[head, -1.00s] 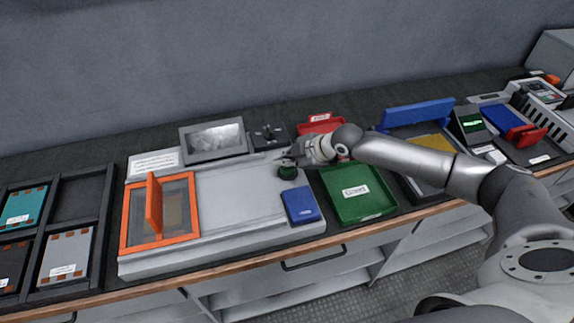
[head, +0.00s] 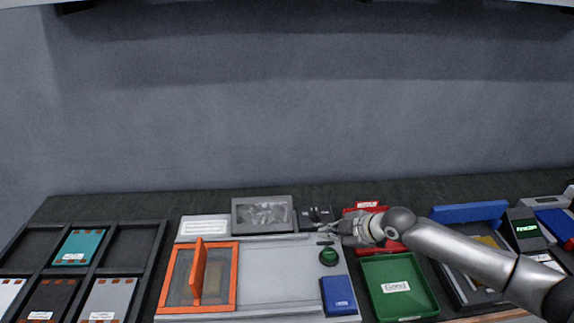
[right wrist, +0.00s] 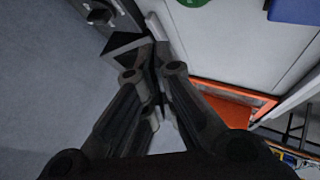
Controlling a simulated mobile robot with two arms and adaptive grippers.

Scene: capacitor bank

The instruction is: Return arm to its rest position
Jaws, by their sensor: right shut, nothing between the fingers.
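My right arm (head: 460,252) comes in from the right in the head view. Its gripper (head: 328,227) is over the back right part of the grey test station (head: 275,290), just behind a round green button (head: 328,257). The gripper is shut and empty; in the right wrist view its fingers (right wrist: 150,62) meet at the tips. Whether the fingertips touch the station, I cannot tell. My left gripper is not in view.
The station has an orange frame (head: 234,290) with a raised flap, a small screen (head: 262,213) and a blue block (head: 338,295). A green tray (head: 372,300) marked Good and a red tray (head: 395,246) lie close under my right arm. A dark divided rack (head: 95,272) is at left.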

